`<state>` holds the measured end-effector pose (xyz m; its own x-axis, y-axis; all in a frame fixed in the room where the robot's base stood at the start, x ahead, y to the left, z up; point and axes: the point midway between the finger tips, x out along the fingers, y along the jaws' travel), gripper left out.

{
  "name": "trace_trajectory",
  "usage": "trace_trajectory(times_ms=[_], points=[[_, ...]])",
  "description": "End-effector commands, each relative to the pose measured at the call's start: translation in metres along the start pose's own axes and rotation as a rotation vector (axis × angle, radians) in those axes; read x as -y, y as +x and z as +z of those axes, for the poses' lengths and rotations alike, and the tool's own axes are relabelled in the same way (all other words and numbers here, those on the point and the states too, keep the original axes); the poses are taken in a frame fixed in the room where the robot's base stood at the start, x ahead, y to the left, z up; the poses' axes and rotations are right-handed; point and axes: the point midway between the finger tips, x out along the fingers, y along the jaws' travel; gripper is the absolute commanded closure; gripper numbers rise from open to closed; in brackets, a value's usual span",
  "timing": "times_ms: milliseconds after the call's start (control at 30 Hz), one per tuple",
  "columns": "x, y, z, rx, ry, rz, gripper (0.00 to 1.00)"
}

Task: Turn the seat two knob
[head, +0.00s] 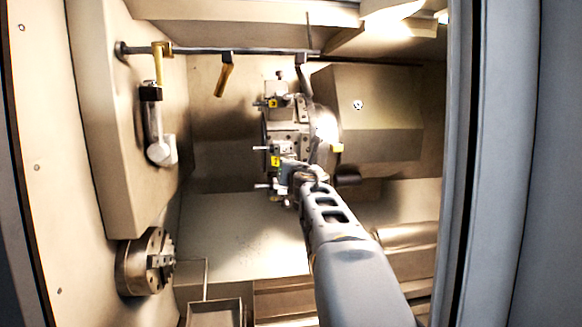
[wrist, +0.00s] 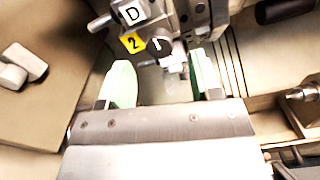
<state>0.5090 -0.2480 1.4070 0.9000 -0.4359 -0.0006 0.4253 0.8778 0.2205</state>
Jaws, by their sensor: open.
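The seat two knob (wrist: 159,47) is a small black round knob with a white pointer line, beside a yellow label "2" (wrist: 132,42) in the wrist view. The pointer line runs nearly up the picture. My gripper (wrist: 160,82) has two green fingers spread apart, with nothing held between them. The knob lies just beyond the fingertips, roughly in line with the gap, and no contact shows. In the head view my gripper (head: 298,176) reaches the lower part of the tool turret (head: 290,130); its fingertips are hard to make out there.
A chuck (head: 146,262) stands at lower left, a jointed arm (head: 157,125) on the left wall. A rail (head: 210,51) crosses above. The door frame (head: 462,160) stands at right.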

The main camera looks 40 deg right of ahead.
Motion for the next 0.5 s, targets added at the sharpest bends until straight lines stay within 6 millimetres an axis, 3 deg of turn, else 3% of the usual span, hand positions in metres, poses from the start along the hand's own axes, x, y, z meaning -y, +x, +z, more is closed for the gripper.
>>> trace_trajectory(times_ms=[200,500], points=[[-0.002,0.03,0.0,-0.001,0.001,0.002,0.41],[-0.002,0.044,0.0,0.0,0.001,0.002,0.41]])
